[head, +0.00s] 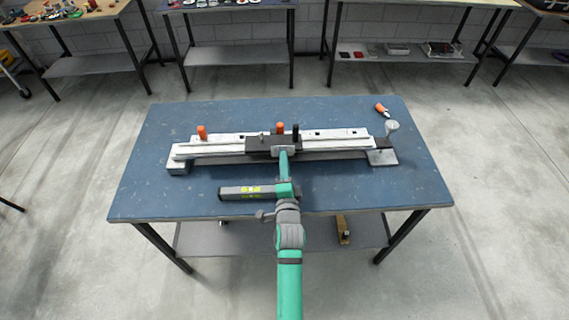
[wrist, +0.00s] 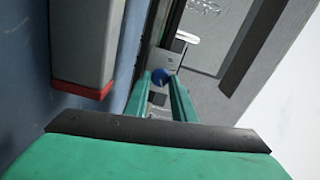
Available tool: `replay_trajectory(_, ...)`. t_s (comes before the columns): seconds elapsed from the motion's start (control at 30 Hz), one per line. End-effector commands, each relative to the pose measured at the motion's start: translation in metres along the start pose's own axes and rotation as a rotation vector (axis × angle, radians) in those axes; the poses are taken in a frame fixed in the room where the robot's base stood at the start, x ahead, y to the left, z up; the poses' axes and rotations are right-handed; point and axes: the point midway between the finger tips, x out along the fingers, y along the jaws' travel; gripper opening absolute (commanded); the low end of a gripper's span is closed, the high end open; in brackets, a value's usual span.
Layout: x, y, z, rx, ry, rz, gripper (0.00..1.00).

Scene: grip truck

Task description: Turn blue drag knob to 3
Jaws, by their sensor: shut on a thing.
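A long light-grey rail fixture (head: 225,150) lies across the blue table, with a dark carriage (head: 258,144) near its middle. My gripper (head: 284,152) reaches the front of the carriage from the near side. In the wrist view its two green fingers (wrist: 160,84) are closed around the round blue knob (wrist: 160,75), which sits between the fingertips in front of a grey block (wrist: 165,61). The blue knob is hidden behind my gripper in the head view. I cannot read any number or mark by the knob.
The blue table (head: 150,195) has free room around the fixture. An orange-handled tool (head: 381,109) lies at the back right, near a grey handwheel (head: 391,126). Orange knobs (head: 202,131) and a black knob (head: 295,131) stick up from the fixture.

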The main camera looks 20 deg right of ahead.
Motion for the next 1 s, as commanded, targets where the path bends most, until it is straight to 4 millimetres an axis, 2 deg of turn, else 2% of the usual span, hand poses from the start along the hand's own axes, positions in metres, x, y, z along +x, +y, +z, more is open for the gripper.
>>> replay_trajectory(0.2,0.000,0.000,0.000,0.000,0.000,0.001,0.01)
replay_trajectory(0.23,0.000,0.000,0.000,0.000,0.000,0.001,0.30)
replay_trajectory(0.3,0.000,0.000,0.000,0.000,0.000,0.001,0.41)
replay_trajectory(0.67,-0.004,0.001,0.000,0.000,0.000,0.001,0.41)
replay_trajectory(0.77,-0.013,0.001,0.000,0.000,0.000,0.001,0.41)
replay_trajectory(1.0,-0.053,0.001,0.000,0.001,0.000,0.003,0.41)
